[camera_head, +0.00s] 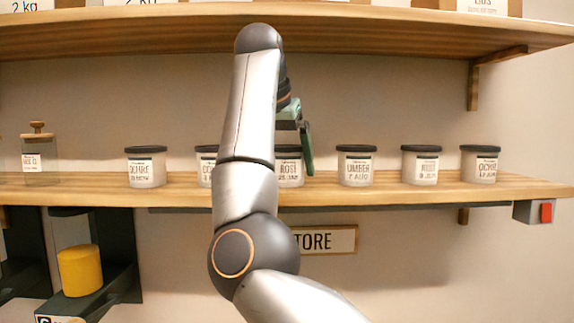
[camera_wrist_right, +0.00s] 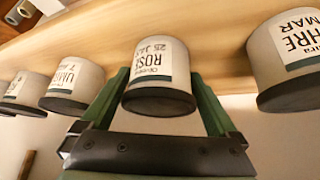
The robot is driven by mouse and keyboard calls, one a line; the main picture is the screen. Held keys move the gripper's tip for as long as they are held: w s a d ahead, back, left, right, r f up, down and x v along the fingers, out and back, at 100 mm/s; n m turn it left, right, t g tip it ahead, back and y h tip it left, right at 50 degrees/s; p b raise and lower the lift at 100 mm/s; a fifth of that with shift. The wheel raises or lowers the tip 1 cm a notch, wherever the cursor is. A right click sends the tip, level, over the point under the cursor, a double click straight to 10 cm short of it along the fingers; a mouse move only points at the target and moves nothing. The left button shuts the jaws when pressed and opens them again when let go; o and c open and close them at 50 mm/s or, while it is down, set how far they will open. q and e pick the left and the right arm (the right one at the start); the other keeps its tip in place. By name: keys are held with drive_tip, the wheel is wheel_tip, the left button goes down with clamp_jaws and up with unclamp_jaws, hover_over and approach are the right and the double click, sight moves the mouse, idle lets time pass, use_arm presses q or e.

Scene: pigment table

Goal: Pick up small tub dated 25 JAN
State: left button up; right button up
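The small tub labelled ROSE 25 JAN (camera_head: 290,170) stands upright on the middle shelf, white with a dark lid. My right arm hides its left side in the head view. It also shows upside down in the middle of the right wrist view (camera_wrist_right: 158,72). My right gripper (camera_head: 303,150) points down over it, one green finger along its right side. In the right wrist view my right gripper (camera_wrist_right: 160,90) has its green fingers apart, one on each side of the tub. Contact between fingers and tub cannot be made out. My left gripper is not in view.
On the same shelf (camera_head: 400,190), an OCHRE tub (camera_head: 206,168) stands close on the left, partly hidden by my arm, and an UMBER tub (camera_head: 356,168) on the right. More tubs stand further out. An upper shelf (camera_head: 380,35) overhangs. A yellow cylinder (camera_head: 80,270) sits lower left.

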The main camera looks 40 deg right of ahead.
drive_tip(key=c, duration=0.9)
drive_tip(key=shift+d+r, duration=0.1)
drive_tip(key=shift+d, duration=0.05)
